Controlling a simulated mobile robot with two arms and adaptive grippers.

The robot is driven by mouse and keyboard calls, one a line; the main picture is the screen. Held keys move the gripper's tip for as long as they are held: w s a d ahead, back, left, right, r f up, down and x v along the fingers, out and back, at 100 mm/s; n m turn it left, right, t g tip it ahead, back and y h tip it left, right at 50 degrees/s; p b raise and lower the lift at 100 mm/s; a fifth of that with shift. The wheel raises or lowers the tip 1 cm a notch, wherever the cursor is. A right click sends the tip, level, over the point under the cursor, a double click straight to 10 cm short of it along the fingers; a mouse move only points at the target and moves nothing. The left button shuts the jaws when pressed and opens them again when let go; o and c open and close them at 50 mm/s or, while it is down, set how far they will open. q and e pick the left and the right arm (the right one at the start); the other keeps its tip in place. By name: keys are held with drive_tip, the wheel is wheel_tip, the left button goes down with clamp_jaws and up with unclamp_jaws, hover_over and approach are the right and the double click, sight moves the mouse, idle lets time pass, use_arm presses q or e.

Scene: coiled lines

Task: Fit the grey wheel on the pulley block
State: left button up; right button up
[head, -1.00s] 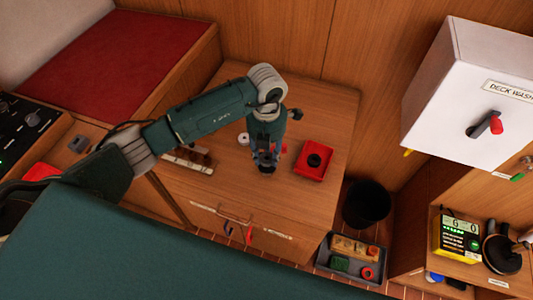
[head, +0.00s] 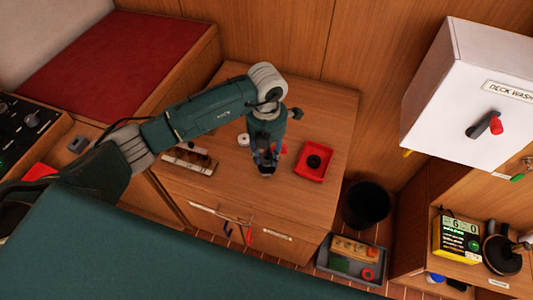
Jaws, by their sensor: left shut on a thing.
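My left gripper (head: 266,165) points down over the wooden cabinet top, just left of a red tray. It is shut on a small dark grey thing (head: 266,173) at its fingertips; too little shows to tell whether this is the grey wheel. The red tray (head: 327,149) holds a black round piece (head: 314,161). A pale ring-shaped piece (head: 243,140) lies on the cabinet top, left of the gripper. I cannot make out the pulley block for certain; the gripper and arm hide part of the top. My right gripper is not in view.
A pale rack with brown pieces (head: 187,160) lies left on the cabinet top (head: 330,100). A black bin (head: 367,204) and a grey tray of parts (head: 327,268) stand on the floor at right. A white box (head: 470,90) juts from the wall. The back right of the top is clear.

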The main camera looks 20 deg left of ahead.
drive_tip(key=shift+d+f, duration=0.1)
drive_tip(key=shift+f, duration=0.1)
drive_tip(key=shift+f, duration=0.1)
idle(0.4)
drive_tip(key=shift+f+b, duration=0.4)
drive_tip(key=shift+b, duration=0.2)
idle(1.1)
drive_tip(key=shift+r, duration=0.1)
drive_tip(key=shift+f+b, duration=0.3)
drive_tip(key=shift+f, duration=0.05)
idle(1.2)
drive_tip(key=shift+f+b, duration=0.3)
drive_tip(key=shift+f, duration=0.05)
idle(1.4)
